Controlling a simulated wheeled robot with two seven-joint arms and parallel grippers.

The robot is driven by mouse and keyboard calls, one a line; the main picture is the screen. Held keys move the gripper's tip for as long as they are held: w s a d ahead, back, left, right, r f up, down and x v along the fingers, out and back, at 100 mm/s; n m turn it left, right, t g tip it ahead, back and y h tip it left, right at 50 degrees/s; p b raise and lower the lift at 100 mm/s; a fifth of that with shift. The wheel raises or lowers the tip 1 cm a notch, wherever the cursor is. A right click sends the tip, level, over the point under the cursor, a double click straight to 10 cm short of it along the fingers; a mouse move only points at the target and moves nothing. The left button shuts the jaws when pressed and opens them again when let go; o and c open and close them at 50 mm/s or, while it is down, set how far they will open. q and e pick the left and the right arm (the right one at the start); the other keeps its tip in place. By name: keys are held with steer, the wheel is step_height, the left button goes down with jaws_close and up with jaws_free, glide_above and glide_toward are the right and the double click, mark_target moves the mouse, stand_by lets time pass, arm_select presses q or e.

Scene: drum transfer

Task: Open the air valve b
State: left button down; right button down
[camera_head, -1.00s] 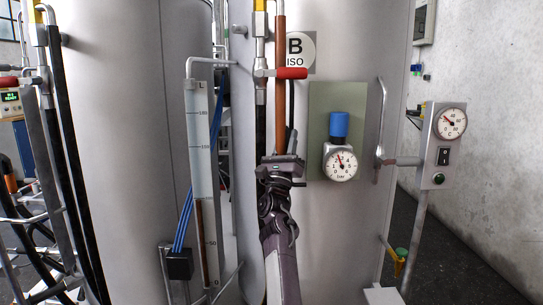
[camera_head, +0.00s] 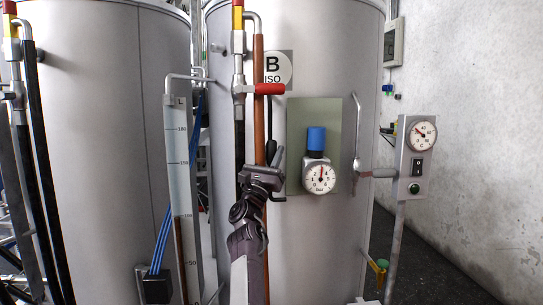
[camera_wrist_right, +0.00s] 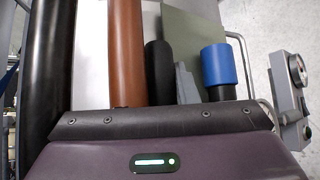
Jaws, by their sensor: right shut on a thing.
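Tank B (camera_head: 350,50) carries a green panel (camera_head: 328,120) with a blue knob (camera_head: 316,139) above a round bar gauge (camera_head: 319,178). A slim black upright handle (camera_head: 271,130) stands between the brown pipe (camera_head: 258,100) and the panel. It shows as a rounded black bar in the right wrist view (camera_wrist_right: 160,72). My right gripper (camera_head: 277,163) is at the handle's lower end, left of the gauge, and appears shut on it. A grey finger stands beside the handle in the wrist view; the grip itself is mostly hidden. My left gripper is not in view.
A level scale (camera_head: 181,170) stands to the left. A bent metal bar (camera_head: 357,140) and a switch box (camera_head: 416,160) with a temperature dial are to the right.

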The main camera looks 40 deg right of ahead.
mark_target(269, 162)
steer(key=c, duration=1.1)
jaws_free()
steer(key=shift+g, duration=0.3)
steer(key=shift+f, duration=0.1)
steer(key=shift+s+a+f, duration=0.1)
steer(key=shift+a+f, duration=0.15)
steer(key=b+v, duration=0.1)
steer(key=v, duration=0.5)
steer(key=shift+s+a+f, duration=0.1)
steer(key=shift+f, duration=0.05)
steer(key=shift+s+a+f, duration=0.1)
steer(key=shift+a+f, duration=0.1)
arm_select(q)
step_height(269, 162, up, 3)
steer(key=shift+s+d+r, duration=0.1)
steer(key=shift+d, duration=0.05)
